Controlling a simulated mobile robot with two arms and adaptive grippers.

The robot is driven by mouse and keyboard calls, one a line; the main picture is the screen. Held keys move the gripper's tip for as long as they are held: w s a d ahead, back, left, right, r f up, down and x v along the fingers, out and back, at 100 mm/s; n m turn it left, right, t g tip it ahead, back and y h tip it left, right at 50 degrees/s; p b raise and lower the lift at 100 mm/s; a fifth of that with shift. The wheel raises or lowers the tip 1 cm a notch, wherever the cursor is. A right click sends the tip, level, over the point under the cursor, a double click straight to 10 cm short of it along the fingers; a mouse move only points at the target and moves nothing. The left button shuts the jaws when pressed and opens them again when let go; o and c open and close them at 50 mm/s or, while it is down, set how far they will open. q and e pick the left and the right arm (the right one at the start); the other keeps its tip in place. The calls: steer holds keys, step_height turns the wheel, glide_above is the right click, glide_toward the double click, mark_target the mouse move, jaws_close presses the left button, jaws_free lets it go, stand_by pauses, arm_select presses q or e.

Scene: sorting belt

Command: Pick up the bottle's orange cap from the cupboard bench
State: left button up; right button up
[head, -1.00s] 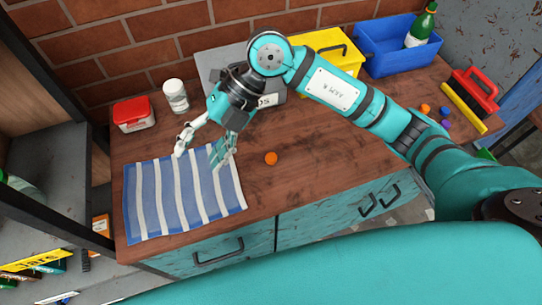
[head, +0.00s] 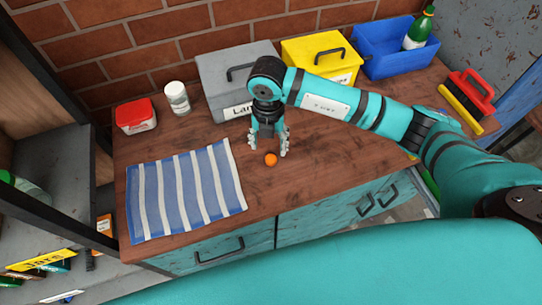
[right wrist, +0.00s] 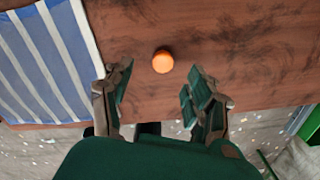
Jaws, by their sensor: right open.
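The orange cap (head: 270,159) lies on the wooden top of the cupboard bench (head: 320,190), right of the striped cloth. My right gripper (head: 269,150) is open and points down at the cap, with its fingers on either side of it in the head view. In the right wrist view the cap (right wrist: 163,61) shows between and beyond the open fingertips (right wrist: 158,80), and nothing is held. I cannot tell the exact height of the fingers above the bench. My left gripper is not in view.
A blue and white striped cloth (head: 186,192) lies left of the cap. Behind stand a red-lidded tub (head: 135,114), a white jar (head: 177,97), a grey box (head: 215,75), a yellow box (head: 318,50) and a blue bin (head: 385,60) with a green bottle (head: 419,27). A red-handled brush (head: 466,95) lies right.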

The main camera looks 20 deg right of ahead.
mark_target(271, 158)
steer(key=f, duration=0.1)
steer(key=f+p, duration=0.1)
steer(key=f, duration=0.3)
steer(key=shift+s+d+f, duration=0.2)
steer(key=shift+s, duration=0.2)
steer(key=shift+f, duration=0.25)
steer(key=c, duration=0.7)
